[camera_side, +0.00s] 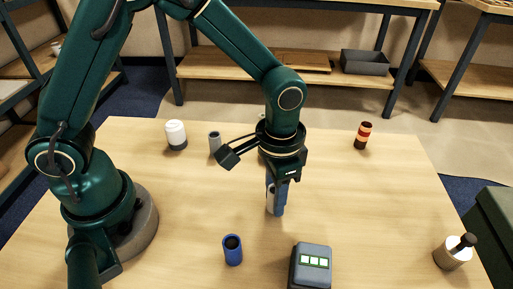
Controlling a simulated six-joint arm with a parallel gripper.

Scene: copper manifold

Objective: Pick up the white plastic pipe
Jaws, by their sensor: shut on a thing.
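My gripper (278,203) points straight down over the middle of the table, its blue-grey fingers shut on a white pipe. Only a pale strip of this white pipe (270,197) shows beside the fingers; the rest is hidden by them. The pipe looks upright. I cannot tell whether its lower end touches the table or is just above it.
The wooden table (365,215) holds a white cylinder with a dark base (176,133), a grey pipe (214,143), a blue pipe (232,251), a red-and-dark banded cylinder (363,134), a grey box with pale squares (311,265) and a dark-topped container (453,253). The right middle is clear.

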